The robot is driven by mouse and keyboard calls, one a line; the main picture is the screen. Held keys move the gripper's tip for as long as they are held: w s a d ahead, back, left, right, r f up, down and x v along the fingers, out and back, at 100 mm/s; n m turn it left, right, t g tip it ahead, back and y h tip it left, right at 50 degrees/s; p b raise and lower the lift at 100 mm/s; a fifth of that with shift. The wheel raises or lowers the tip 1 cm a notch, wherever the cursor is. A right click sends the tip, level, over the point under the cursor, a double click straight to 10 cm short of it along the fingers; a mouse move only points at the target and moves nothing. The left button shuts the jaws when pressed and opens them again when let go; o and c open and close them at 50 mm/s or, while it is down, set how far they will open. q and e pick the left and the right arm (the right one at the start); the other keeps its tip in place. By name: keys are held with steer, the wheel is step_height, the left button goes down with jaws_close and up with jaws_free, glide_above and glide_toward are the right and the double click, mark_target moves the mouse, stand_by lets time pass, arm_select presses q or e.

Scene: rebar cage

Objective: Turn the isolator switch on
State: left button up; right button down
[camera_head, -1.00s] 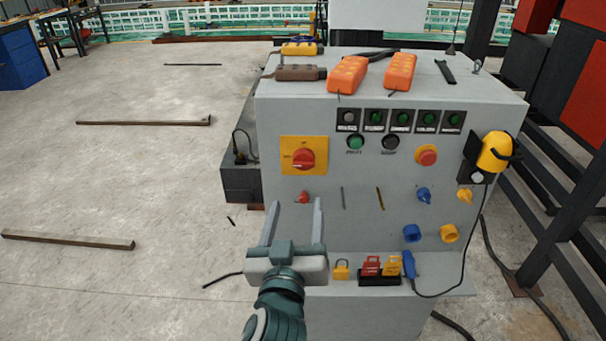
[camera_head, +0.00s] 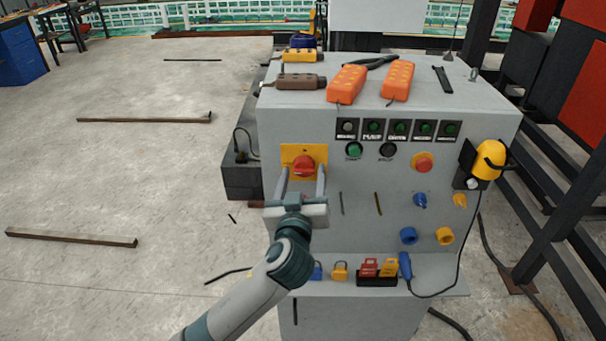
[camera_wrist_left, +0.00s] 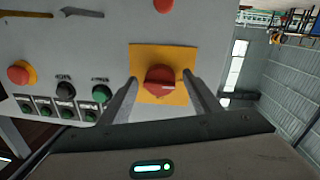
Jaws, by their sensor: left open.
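The isolator switch is a red rotary knob (camera_head: 304,167) on a yellow square plate (camera_head: 290,152), at the upper left of the grey cabinet's front face. My left gripper (camera_head: 302,177) is open, its two fingers pointing at the knob from just below in the head view. In the left wrist view the red knob (camera_wrist_left: 160,80) appears between the two spread fingers (camera_wrist_left: 162,88), with the yellow plate (camera_wrist_left: 144,55) behind it. I cannot tell whether the fingers touch the knob. My right gripper is not in view.
The grey cabinet (camera_head: 370,220) also carries push buttons, a red emergency stop (camera_head: 422,162), and blue and yellow sockets. Orange pendants (camera_head: 347,83) lie on top. Padlocks (camera_head: 340,271) and a red tag sit on the lower ledge. Dark steel beams stand at right.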

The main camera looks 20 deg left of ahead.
arm_select(q)
steer(key=shift+c, duration=0.5)
steer(key=c, duration=0.9)
